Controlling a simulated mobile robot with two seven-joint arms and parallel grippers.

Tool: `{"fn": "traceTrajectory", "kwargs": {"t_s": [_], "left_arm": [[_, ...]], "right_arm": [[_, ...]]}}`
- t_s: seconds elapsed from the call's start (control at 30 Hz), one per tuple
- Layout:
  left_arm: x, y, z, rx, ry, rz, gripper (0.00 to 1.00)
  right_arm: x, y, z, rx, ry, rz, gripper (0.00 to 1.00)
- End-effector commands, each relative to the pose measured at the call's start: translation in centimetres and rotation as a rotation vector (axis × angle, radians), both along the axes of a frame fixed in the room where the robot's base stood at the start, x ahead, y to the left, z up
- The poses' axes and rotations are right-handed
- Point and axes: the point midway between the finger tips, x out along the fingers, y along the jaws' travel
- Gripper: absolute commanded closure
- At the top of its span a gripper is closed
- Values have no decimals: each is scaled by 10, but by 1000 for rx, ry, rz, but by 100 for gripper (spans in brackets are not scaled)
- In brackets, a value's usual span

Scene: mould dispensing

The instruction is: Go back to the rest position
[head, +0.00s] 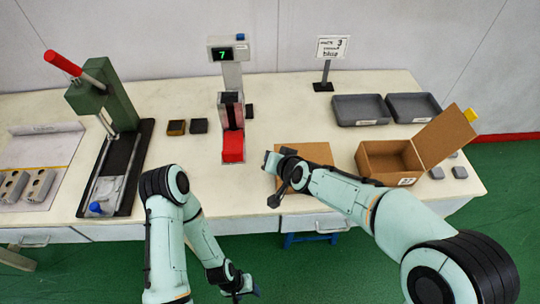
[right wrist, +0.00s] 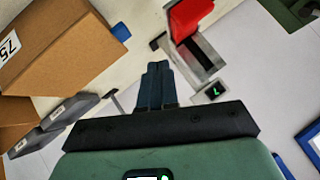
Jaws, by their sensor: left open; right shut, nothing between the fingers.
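My left arm folds down in front of the table in the head view, and its gripper (head: 246,292) hangs low over the green floor, apart from the table. It is open and empty, though its fingers are partly cut off by the frame's bottom edge. My right arm reaches over the table's front edge. Its gripper (head: 273,178) is above a flat brown board (head: 308,153), beside the open cardboard box. In the right wrist view the two dark fingers (right wrist: 157,84) are together with nothing between them.
A dispenser (head: 232,110) with a red block (head: 233,147) stands mid-table. A green press (head: 105,95) with a red handle stands at left. An open cardboard box (head: 388,161) is right of my right gripper, with grey trays (head: 361,110) behind. The floor in front is mostly clear.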

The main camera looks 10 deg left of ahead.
Motion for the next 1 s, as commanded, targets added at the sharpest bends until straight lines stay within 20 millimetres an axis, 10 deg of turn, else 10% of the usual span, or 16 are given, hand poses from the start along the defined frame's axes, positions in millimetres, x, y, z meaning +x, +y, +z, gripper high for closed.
{"fn": "traceTrajectory", "kwargs": {"t_s": [0.47,0.77,1.0], "left_arm": [[3,0,4,0,-4,0,41],[3,0,4,0,-4,0,41],[3,0,4,0,-4,0,41]], "right_arm": [[-8,-8,0,-11,13,-8,100],[-24,-102,-153,-176,223,-112,100],[-112,-192,-286,-262,503,-186,100]]}}
